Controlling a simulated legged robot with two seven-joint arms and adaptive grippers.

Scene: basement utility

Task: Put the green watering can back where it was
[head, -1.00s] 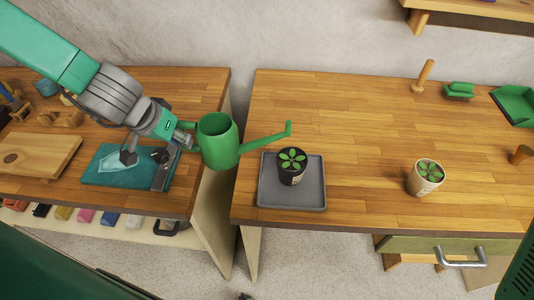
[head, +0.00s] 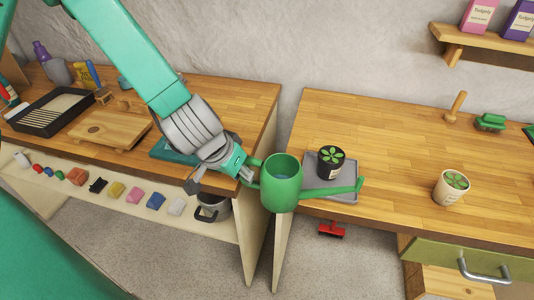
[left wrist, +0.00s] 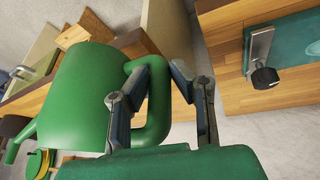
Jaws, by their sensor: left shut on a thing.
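The green watering can (head: 281,184) is in the middle of the head view, in front of the gap between the two benches, its spout pointing right. My left gripper (head: 249,178) is shut on its handle. In the left wrist view the can (left wrist: 80,95) fills the left side, and the fingers (left wrist: 165,95) close around the handle loop. The can appears upright and held in the air. Its spout passes in front of the grey tray (head: 349,190) on the right bench, where a dark potted plant (head: 331,161) stands. My right gripper is not in view.
A cream potted plant (head: 451,187) stands on the right bench (head: 400,150), which has clear room in its middle. A dark pot (head: 213,208) sits on the shelf below.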

